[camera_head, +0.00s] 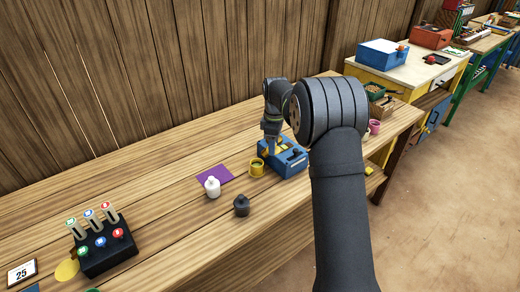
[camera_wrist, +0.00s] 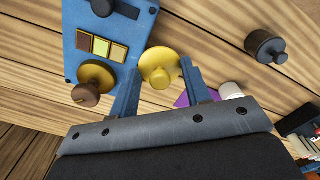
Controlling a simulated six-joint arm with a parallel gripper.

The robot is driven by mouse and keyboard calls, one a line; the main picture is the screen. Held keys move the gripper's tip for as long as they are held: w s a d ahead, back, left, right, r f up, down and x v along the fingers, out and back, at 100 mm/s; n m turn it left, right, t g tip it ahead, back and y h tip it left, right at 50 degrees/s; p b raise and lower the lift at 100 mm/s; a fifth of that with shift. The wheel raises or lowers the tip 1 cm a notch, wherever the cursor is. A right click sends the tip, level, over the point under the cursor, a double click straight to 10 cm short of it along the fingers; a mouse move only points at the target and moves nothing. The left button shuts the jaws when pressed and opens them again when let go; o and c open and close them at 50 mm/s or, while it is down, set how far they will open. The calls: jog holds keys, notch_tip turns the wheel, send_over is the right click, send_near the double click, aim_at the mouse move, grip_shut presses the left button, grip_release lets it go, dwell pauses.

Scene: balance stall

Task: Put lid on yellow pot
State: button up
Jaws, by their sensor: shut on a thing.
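The yellow pot (camera_head: 257,167) stands on the wooden table beside the blue box, and its top looks open. In the wrist view a round yellow lid with a knob (camera_wrist: 160,68) sits between my two fingers, touching both at its sides. My gripper (camera_wrist: 161,66) is shut on this lid. In the head view my gripper (camera_head: 269,148) is low beside the blue box, behind the pot, and the lid is too small to tell there. The wrist view does not clearly show the pot's body, which may be hidden under the lid.
A blue box (camera_head: 291,163) with knobs stands right of the pot. A brown knobbed piece (camera_wrist: 95,83) is at its edge. A white pot (camera_head: 212,187), a dark pot (camera_head: 241,205) and a purple mat (camera_head: 214,174) lie left. A black rack (camera_head: 107,254) stands front left.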

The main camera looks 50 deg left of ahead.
jog(key=w+d+r, duration=0.3)
jog(key=d, duration=0.1)
jog(key=s+a+f, duration=0.4)
jog(key=s+a, duration=0.2)
jog(key=a, duration=0.3)
jog(key=shift+s+a+f, duration=0.1)
jog(key=shift+s+f, duration=0.05)
jog(key=shift+f, duration=2.95)
jog(key=shift+f, duration=0.15)
jog(key=o, duration=1.6)
notch_tip(320, 180, up, 7)
